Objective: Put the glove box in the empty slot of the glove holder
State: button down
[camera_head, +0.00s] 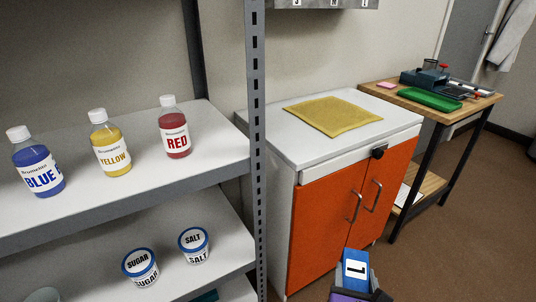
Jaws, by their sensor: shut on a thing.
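The glove box (356,264) is at the bottom edge, right of centre. It is blue, with a white label bearing one dark character that I cannot read for sure; a purple part shows below it. My gripper (360,292) is shut on it, mostly cut off by the frame's bottom edge. The box is in front of the orange cabinet doors. A grey metal holder (325,5) on the wall, likely the glove holder, shows only its lower edge with several cropped letter labels. Its slots are out of view, so I cannot tell which is empty.
A white-topped orange cabinet (280,146) stands below the holder, with a yellow mat (332,113) on it. A grey shelf post (259,130) and shelf with bottles (110,145) stand left. A wooden bench (385,94) with equipment is right. Brown floor is open at lower right.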

jog(key=shift+s+r+n+y+p, duration=0.35)
jog(key=shift+r+p, duration=0.45)
jog(key=shift+p, duration=1.3)
jog(key=shift+s+r+n+y+p, duration=0.25)
jog(key=shift+s+r+p, duration=0.4)
jog(key=shift+p, duration=1.4)
jog(key=p, duration=0.1)
jog(key=r+p, duration=0.1)
jog(key=p, duration=0.1)
jog(key=shift+s+r+n+t+y, duration=0.1)
jog(key=shift+s+n+t+y, duration=0.2)
jog(key=shift+s, duration=0.05)
jog(key=s+p, duration=0.1)
jog(key=p, duration=0.1)
jog(key=s+n+y+p, duration=0.1)
jog(key=p, duration=0.2)
jog(key=s+r+y+p, duration=0.1)
jog(key=s+p, duration=0.1)
jog(key=p, duration=0.1)
jog(key=shift+s+n, duration=0.1)
jog(key=shift+n, duration=0.2)
jog(key=shift+d, duration=0.1)
